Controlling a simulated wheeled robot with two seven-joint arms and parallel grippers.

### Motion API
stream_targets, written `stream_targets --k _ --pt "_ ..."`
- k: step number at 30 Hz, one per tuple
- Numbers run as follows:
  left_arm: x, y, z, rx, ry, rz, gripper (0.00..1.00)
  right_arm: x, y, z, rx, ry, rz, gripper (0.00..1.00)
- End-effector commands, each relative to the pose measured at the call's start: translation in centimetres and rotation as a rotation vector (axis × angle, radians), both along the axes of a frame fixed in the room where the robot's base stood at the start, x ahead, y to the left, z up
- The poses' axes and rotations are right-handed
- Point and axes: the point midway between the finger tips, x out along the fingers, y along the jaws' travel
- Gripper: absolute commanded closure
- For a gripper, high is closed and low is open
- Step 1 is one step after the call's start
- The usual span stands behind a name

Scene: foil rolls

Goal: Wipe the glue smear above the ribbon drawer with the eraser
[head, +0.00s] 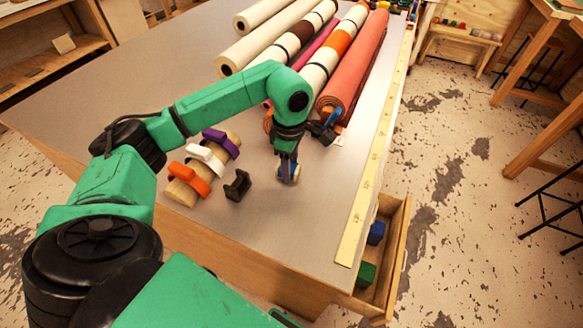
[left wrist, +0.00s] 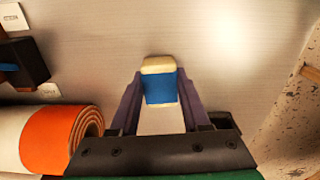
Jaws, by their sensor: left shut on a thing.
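My left gripper (head: 287,165) is over the grey tabletop near its right side, shut on the eraser (head: 289,174). In the left wrist view the eraser (left wrist: 160,82), cream with a blue sleeve, sits between the two fingers of the gripper (left wrist: 158,100). I cannot tell whether it touches the tabletop. An open wooden drawer (head: 400,245) with a blue and a green item sticks out at the table's right edge. I cannot make out the glue smear; a pale bright patch on the tabletop in the left wrist view may be glare. My right gripper is not in view.
Several rolls, including a coral one (head: 352,65), lie toward the back. A black clamp with a blue handle (head: 325,128) is at the roll ends. A yellow ruler (head: 375,165) runs along the right edge. Clamps on a cardboard tube (head: 180,193) and a black holder (head: 237,186) stand left.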

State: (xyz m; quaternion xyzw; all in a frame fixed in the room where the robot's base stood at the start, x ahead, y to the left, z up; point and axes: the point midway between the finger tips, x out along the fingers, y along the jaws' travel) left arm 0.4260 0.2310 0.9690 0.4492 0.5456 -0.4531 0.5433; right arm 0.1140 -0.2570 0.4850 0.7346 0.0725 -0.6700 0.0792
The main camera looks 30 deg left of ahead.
Motion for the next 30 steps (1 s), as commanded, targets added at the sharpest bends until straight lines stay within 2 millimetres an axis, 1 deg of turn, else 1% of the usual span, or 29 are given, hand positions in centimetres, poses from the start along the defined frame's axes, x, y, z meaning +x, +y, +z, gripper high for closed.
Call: stream_targets --k 1,18,23,30 --pt "0.1 0.0 1.6 -0.002 -0.007 0.001 1.0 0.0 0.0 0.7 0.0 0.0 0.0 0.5" --pt "-0.3 0.4 6.5 -0.003 -0.006 0.013 1.0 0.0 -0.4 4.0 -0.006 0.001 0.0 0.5" --pt "-0.4 0.4 7.2 -0.002 -0.004 0.015 1.0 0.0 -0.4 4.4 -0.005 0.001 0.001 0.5" --pt "-0.4 0.4 7.1 -0.002 -0.004 0.015 1.0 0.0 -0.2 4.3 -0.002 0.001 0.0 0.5"
